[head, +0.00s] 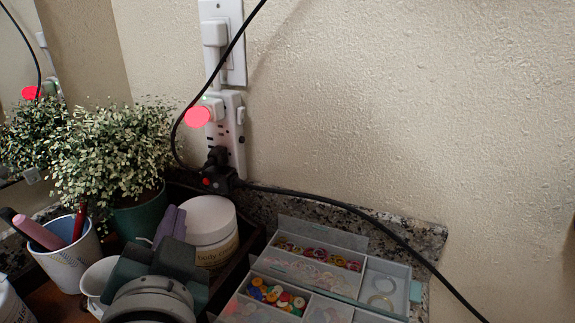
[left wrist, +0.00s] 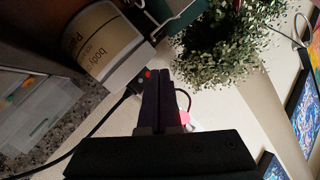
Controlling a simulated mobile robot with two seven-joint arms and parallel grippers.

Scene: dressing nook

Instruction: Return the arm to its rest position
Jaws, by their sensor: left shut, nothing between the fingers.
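My left gripper (head: 171,222) is at the lower left of the head view, its dark fingers pointing up and away, with nothing between them. In the left wrist view the fingers (left wrist: 159,75) lie side by side, shut and empty. In the head view they appear just left of the white body cream jar (head: 208,222); I cannot tell whether they touch it. The jar also shows in the left wrist view (left wrist: 105,42). My right gripper is in neither view.
A potted plant (head: 113,150), a pen cup (head: 70,255) and a white mug (head: 93,281) stand close by. An open compartment box (head: 388,287) holds coloured small items at right. A black cable (head: 360,213) hangs from the power strip (head: 233,130).

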